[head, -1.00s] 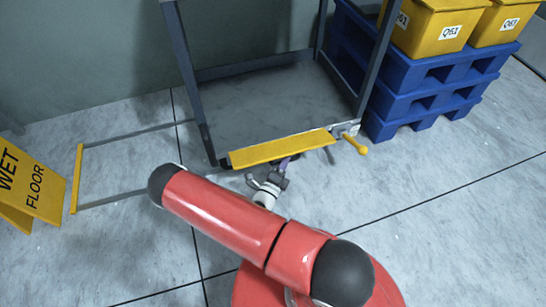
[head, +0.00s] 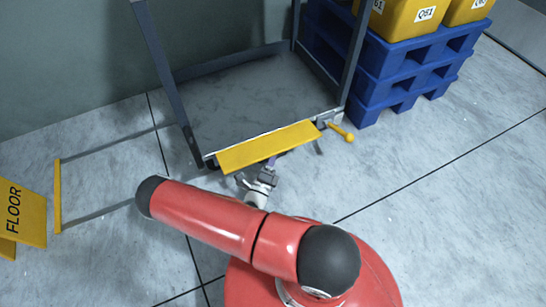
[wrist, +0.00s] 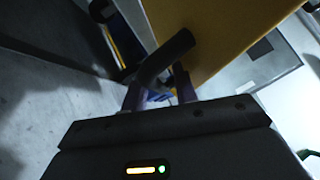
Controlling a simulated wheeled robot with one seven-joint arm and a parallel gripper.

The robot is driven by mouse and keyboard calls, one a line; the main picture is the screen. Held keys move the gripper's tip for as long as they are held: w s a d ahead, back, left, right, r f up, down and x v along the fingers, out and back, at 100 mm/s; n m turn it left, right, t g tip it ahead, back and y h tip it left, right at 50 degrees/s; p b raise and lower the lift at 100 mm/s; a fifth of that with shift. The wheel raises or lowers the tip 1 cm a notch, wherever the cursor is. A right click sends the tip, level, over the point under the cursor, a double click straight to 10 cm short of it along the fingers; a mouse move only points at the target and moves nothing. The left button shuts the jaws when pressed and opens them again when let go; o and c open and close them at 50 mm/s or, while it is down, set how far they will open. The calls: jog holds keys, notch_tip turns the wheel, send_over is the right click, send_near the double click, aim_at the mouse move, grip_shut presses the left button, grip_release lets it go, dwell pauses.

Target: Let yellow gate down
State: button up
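The yellow gate (head: 268,147) is a flat yellow panel along the front edge of a dark-framed cart (head: 258,95). It is tilted, with its broad face showing in the head view. My gripper (head: 270,163) is at the gate's near side, around its middle. In the wrist view the gate (wrist: 235,35) fills the upper right. A dark curved handle (wrist: 168,55) lies between my two purple fingers (wrist: 160,88). The fingers stand apart with the handle in the gap. I cannot tell whether they press on it.
A yellow lever (head: 341,132) sticks out at the cart's right front corner. Blue pallets (head: 400,85) with yellow bins (head: 415,25) stand at right. A yellow wet-floor sign (head: 25,215) and a yellow floor-level bar (head: 57,195) are at left. The floor at right is clear.

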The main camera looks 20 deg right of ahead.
jog(key=v, duration=0.7)
jog(key=shift+s+a, duration=0.25)
jog(key=shift+a, duration=0.05)
jog(key=shift+f, duration=0.1)
jog(key=shift+c, duration=0.4)
